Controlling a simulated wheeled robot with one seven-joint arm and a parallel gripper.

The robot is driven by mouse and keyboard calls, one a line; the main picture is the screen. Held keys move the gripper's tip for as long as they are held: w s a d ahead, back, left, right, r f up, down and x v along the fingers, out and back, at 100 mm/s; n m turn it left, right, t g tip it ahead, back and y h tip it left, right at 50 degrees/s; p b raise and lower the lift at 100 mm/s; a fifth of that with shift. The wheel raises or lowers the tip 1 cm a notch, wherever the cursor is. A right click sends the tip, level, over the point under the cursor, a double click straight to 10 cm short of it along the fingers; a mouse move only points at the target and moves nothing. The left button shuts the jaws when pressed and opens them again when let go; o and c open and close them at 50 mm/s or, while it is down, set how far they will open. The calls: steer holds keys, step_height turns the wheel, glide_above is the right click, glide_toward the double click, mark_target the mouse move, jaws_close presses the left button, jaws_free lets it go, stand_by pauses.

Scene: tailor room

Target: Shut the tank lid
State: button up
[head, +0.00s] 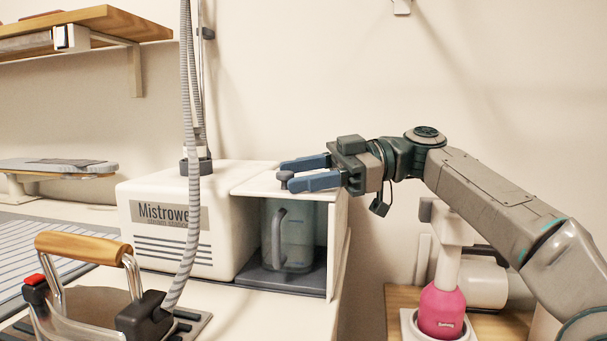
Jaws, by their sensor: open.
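A white steam station (160,205) marked "Mistrowe" stands on the white table. At its right end is an open-fronted bay holding a clear water tank (298,240) with a grey handle. A white flat lid (258,184) covers the top of this bay and looks level; whether it is fully seated I cannot tell. A small dark grey knob (286,178) stands on the lid. My gripper (284,175) is at the lid's top right, pointing left. Its two blue-grey fingers are open, one behind and one in front of the knob. Contact with the knob cannot be told.
A ribbed hose (187,110) rises from the station. An iron (95,280) with a wooden handle rests at the front left. A pink bottle (441,312) stands at the lower right, below my arm. A wooden shelf (120,22) is at the upper left.

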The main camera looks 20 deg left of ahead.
steer(key=p+v, duration=0.4)
steer(key=v, duration=0.9)
steer(key=shift+w+d+p, duration=0.2)
steer(key=shift+d+p, duration=0.05)
steer(key=shift+p, duration=0.15)
steer(key=shift+r, duration=0.15)
